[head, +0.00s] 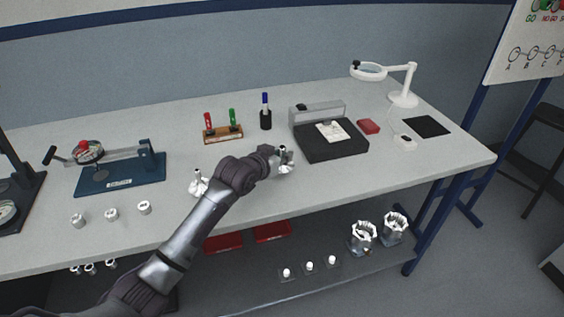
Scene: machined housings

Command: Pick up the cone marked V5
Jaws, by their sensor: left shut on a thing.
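My left gripper (285,161) is at the end of my arm, over the middle of the bench, left of the black box. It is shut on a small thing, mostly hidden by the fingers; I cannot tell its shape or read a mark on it. Three small pale metal pieces, a left one (78,221), a middle one (111,214) and a right one (144,207), stand in a row at the bench's front left. No V5 mark can be read on any piece. A silvery part (198,184) shows just left of my arm. My right gripper is not in view.
The grey bench (380,172) is clear at its front right. A black box (331,142), red box (369,127), pen rack (222,134), blue fixture (121,176) and white magnifier lamp (404,98) stand on it. Several parts and red bins (272,231) sit on the shelf below.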

